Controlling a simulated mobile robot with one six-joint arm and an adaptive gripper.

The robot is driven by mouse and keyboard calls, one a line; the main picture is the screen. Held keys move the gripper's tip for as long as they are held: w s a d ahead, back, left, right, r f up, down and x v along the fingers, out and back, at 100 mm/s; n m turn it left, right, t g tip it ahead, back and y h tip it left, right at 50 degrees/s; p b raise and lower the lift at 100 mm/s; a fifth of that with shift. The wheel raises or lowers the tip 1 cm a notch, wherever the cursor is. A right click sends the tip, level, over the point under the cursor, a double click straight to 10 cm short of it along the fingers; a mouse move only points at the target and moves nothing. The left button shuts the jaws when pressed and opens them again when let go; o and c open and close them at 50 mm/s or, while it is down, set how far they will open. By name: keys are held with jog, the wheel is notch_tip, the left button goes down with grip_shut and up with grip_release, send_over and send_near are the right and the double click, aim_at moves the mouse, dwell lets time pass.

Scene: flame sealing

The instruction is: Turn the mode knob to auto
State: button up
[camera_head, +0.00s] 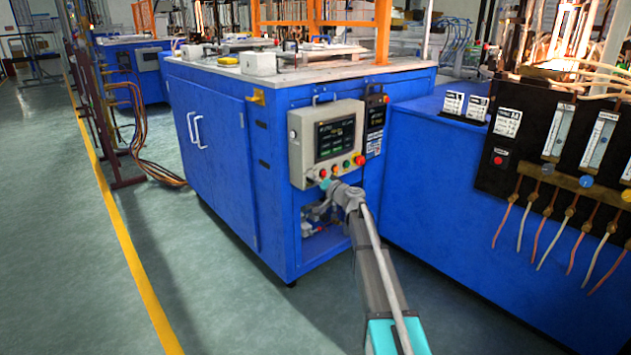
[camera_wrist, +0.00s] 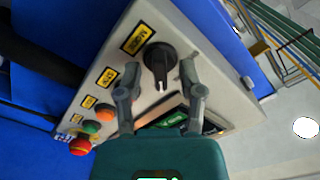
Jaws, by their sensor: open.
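The black mode knob (camera_wrist: 157,60) is on the light grey control panel (camera_wrist: 185,28) in the wrist view, beside a yellow label (camera_wrist: 137,39) whose text I cannot read surely. The knob's raised grip points toward the bottom of that picture. My gripper (camera_wrist: 162,74) is open, with one finger on each side of the knob. I cannot tell whether either finger touches it. In the head view my gripper (camera_head: 325,187) is at the lower left of the control panel (camera_head: 299,127), and the knob is hidden or too small to make out there.
Orange and green buttons and a red mushroom button (camera_wrist: 80,146) line the panel beside the knob. A dark screen (camera_head: 335,138) is above them. The panel is on a blue cabinet (camera_head: 215,160). A gauge board with hoses (camera_head: 545,135) stands at right. The floor at left is clear.

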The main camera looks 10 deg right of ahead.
jog(key=shift+s, duration=0.1)
jog(key=v, duration=1.1)
jog(key=shift+s+d, duration=0.25)
jog(key=shift+s, duration=0.1)
jog(key=shift+a, duration=0.1)
jog(key=s+a+f+n+g+p, duration=0.1)
jog(key=s+a+f+g, duration=0.25)
jog(key=s, duration=0.25)
jog(key=s+a+f+n+g+h+p, duration=0.1)
jog(key=s+a+f+n+g+p, duration=0.1)
jog(key=s+a+g, duration=0.3)
jog(key=s+a+f+n+g+p, duration=0.1)
jog(key=s+a+f, duration=0.2)
jog(key=s, duration=0.4)
jog(key=s+d+f+g+h+p, duration=0.1)
jog(key=s+d+g+h+p, duration=0.2)
jog(key=s, duration=0.6)
jog(key=s+d+f+g+h+p, duration=0.1)
jog(key=s+g+h, duration=0.2)
jog(key=s+h, duration=0.35)
notch_tip(320, 180, up, 38)
jog(key=s+y+p, duration=0.1)
jog(key=s+p, duration=0.1)
jog(key=p, duration=3.5)
jog(key=shift+f+m+p, duration=0.2)
jog(key=shift+m+p, duration=0.15)
jog(key=shift+m, duration=0.05)
